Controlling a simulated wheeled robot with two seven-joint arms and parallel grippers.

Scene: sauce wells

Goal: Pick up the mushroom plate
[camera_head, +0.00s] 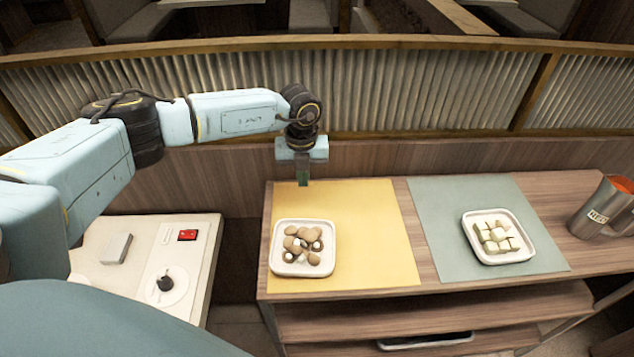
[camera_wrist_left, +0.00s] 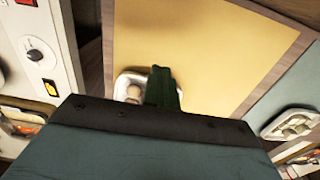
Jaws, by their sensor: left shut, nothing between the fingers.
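The mushroom plate, a white square dish (camera_head: 275,262) with several brown and white mushrooms (camera_head: 303,245), sits on the yellow mat (camera_head: 365,230) at the front left of the wooden table. My left gripper (camera_head: 303,180) is shut and empty, pointing down above the back of the yellow mat, behind the plate and apart from it. In the left wrist view the gripper's dark fingers (camera_wrist_left: 161,88) hide part of the plate (camera_wrist_left: 120,90). My right gripper is not in view.
A metal pitcher (camera_head: 598,212) stands at the right edge. A white counter (camera_head: 200,255) with a knob and red switch is at left. A corrugated partition (camera_head: 420,90) rises behind.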

